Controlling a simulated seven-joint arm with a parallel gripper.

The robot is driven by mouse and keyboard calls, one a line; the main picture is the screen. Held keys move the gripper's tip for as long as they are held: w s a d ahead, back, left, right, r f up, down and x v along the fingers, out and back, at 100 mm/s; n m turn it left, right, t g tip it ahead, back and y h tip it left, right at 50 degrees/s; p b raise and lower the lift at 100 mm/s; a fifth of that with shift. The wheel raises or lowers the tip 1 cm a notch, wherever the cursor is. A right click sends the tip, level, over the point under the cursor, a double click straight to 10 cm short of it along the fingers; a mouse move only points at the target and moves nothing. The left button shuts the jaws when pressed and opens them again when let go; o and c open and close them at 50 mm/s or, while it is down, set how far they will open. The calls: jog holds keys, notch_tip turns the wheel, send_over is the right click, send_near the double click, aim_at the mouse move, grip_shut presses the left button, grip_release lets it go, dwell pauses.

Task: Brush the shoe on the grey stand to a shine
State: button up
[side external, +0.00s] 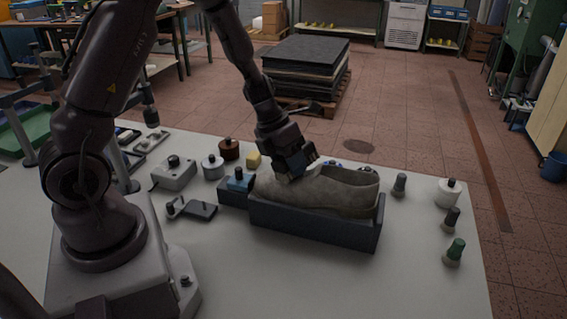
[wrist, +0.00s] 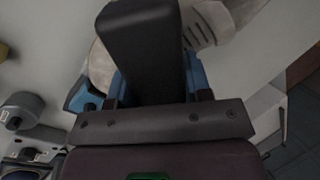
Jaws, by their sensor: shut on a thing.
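The shoe (side external: 325,187), a dull grey-beige one, lies in the dark blue-grey stand (side external: 315,230) on the table, toe to the left. In the wrist view, part of a pale shape, apparently the shoe (wrist: 99,68), shows behind a large black block.
The front of the table (side external: 330,285) is clear.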

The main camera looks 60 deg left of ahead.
aim_at(265, 177)
jog(key=shift+w+d+r, duration=0.45)
jog(key=shift+w+d, duration=0.2)
jog(key=shift+s+a+f, duration=0.2)
jog(key=shift+s+f, duration=0.1)
jog(key=shift+s, duration=0.4)
jog(key=shift+s+a+f, duration=0.25)
jog(key=shift+s, duration=0.45)
jog(key=shift+s+a+f, duration=0.2)
jog(key=shift+s+f, duration=0.1)
jog(key=shift+s, duration=0.4)
jog(key=shift+w+d+r, duration=0.45)
jog(key=shift+w+d, duration=0.25)
jog(key=shift+w+d+r, duration=0.4)
jog(key=shift+w+d, duration=0.25)
jog(key=shift+w, duration=0.05)
jog(key=shift+s+a+f, duration=0.6)
jog(key=shift+s+a, duration=0.25)
jog(key=shift+a, duration=0.4)
jog(key=shift+s+a+f, duration=0.65)
jog(key=shift+s+a, duration=0.15)
jog(key=shift+a, duration=0.45)
jog(key=shift+s+a+f, duration=0.6)
jog(key=shift+s+a, duration=0.25)
jog(key=shift+a, duration=0.4)
notch_tip(265, 177, up, 8)
jog(key=shift+s+a, duration=0.2)
jog(key=shift+a, duration=0.05)
